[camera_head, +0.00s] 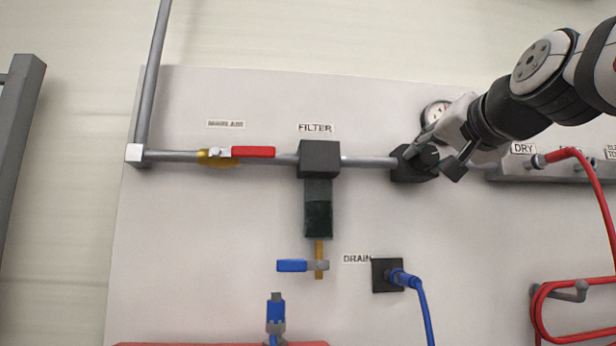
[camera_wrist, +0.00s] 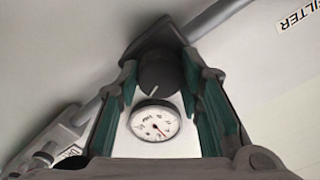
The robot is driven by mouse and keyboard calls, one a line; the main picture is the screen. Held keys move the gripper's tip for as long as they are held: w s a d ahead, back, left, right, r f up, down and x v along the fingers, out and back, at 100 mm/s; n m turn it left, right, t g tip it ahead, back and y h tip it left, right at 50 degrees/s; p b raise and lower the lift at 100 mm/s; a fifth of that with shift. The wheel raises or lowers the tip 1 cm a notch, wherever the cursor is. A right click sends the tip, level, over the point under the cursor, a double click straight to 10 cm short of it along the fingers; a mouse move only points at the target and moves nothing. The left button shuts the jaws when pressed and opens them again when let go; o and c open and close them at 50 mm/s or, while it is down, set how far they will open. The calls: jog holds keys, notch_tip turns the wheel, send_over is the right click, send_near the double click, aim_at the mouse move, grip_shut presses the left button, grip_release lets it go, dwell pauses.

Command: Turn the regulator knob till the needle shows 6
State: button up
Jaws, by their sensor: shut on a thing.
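The regulator (camera_head: 404,166) is a dark block on the grey pipe, right of the filter, in the head view. Its dark round knob (camera_wrist: 159,72) shows in the wrist view with a small white mark on its lower rim. My gripper (camera_wrist: 158,80) is shut on the knob, one green-padded finger on each side. In the head view my gripper (camera_head: 436,156) covers part of the knob. The white round gauge (camera_wrist: 155,121) lies just beyond the knob, with a reddish needle; its figures are too small to read. The gauge (camera_head: 436,112) is partly hidden by my gripper in the head view.
The filter (camera_head: 320,160) and a red-handled valve (camera_head: 250,152) sit left along the pipe. A blue-handled drain valve (camera_head: 300,266) hangs below. A blue hose (camera_head: 424,310) and red hoses (camera_head: 600,200) are at lower middle and right.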

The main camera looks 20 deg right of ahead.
jog(key=shift+f, duration=0.1)
jog(key=o, duration=1.2)
jog(key=shift+c, duration=0.2)
jog(key=shift+s, duration=0.1)
jog(key=shift+s+a, duration=0.15)
jog(key=shift+s, duration=0.15)
jog(key=v, duration=1.1)
dwell(1.2)
